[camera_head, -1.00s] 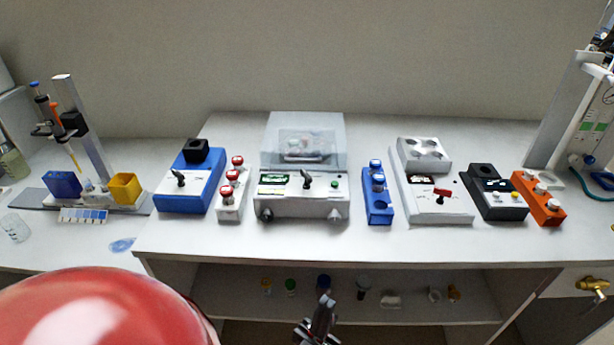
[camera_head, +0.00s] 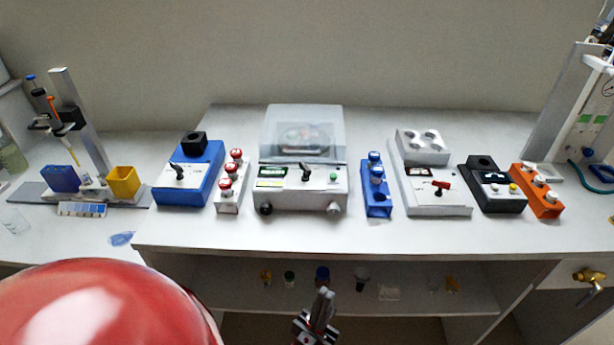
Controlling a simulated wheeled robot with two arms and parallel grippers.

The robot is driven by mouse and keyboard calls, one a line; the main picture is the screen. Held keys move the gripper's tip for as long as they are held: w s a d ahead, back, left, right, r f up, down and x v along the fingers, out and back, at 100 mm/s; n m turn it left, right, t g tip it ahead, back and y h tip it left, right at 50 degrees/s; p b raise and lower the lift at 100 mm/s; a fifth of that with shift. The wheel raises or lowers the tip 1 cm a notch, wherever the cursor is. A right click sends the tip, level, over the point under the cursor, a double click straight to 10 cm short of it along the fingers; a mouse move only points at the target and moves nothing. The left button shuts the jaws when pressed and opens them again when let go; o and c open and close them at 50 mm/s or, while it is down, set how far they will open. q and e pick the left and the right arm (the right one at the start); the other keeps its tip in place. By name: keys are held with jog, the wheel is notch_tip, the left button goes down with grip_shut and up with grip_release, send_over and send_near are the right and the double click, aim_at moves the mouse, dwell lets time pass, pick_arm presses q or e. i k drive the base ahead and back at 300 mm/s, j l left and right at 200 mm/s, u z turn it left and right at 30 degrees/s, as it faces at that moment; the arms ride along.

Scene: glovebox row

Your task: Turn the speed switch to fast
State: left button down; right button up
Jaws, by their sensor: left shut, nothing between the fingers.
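Three devices on the bench carry a lever or knob; the labels are too small to read, so I cannot tell which is the speed switch. A black lever (camera_head: 179,172) stands on the blue device (camera_head: 205,180) at left. Another black lever (camera_head: 305,172) is on the front of the white clear-lidded machine (camera_head: 300,200) in the middle, its top leaning slightly left. A red-handled switch (camera_head: 441,186) is on the white block with round wells (camera_head: 425,202) at right. My left gripper (camera_head: 321,294) is shut and empty, low in front of the bench, apart from all the devices. My right gripper is out of view.
Red-capped vials stand in a white rack (camera_head: 228,203), blue-capped ones in a blue rack (camera_head: 378,207). A black device (camera_head: 497,200) and an orange rack (camera_head: 538,208) are at right. A shelf (camera_head: 400,305) with small items is under the bench. The bench's front strip is clear.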

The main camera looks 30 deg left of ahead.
aim_at(304, 167)
jog(key=l+u, duration=0.1)
jog(key=u, duration=0.4)
jog(key=l+u, duration=0.1)
jog(key=u, duration=0.35)
jog(key=l+u, duration=0.1)
jog(key=u, duration=0.4)
jog(key=k+l+u, duration=0.1)
jog(key=i+j, duration=0.2)
jog(key=i+u, duration=0.05)
jog(key=i, duration=0.05)
